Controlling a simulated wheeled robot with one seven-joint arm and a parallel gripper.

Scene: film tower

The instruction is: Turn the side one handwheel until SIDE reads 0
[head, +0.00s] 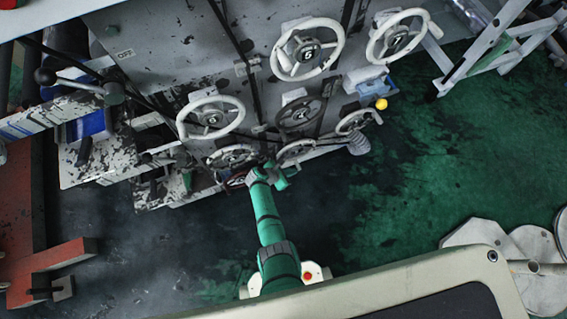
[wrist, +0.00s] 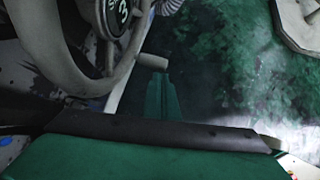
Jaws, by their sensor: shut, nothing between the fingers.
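Several handwheels stand on the grey machine; I cannot tell which is the side one handwheel, and no SIDE reading is legible. A pale wheel (head: 232,155) and another pale wheel (head: 296,152) are low on the panel, close to my gripper (head: 268,172). In the wrist view a pale wheel rim (wrist: 55,60) curves on the left beside a dark hub marked 3 (wrist: 118,12). My gripper's green fingers (wrist: 160,95) are shut and empty, close below a short pale cylinder (wrist: 154,64). I cannot tell whether they touch it.
Larger wheels marked 5 (head: 307,50) and 7 (head: 394,39) are higher on the panel. Green floor (head: 440,150) is open to the right. Pale round plates (head: 485,240) lie at lower right.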

